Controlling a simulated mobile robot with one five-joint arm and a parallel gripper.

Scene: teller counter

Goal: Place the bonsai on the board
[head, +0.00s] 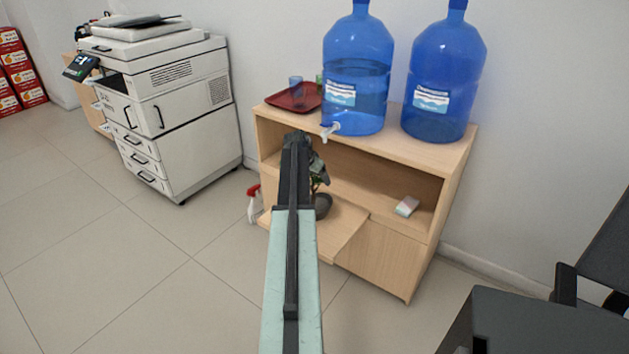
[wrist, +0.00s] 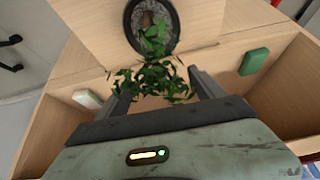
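The bonsai has green leaves and a dark round pot (head: 322,206). In the head view it is partly hidden behind my arm, at the cabinet's open front. In the wrist view the bonsai (wrist: 152,38) shows from above, its pot over a pale wooden board (wrist: 85,30). The board (head: 343,238) juts out from the cabinet front. I cannot tell whether the pot rests fully on it. My gripper (wrist: 162,85) is open, its two fingers apart on either side of the foliage. In the head view my gripper is mostly hidden by the arm.
The wooden cabinet (head: 445,190) carries two blue water jugs (head: 357,70) and a red tray (head: 293,97). A pale small block (head: 406,206) lies on its shelf; a green block (wrist: 254,62) shows in the wrist view. A spray bottle (head: 255,205) and a printer (head: 165,105) stand left.

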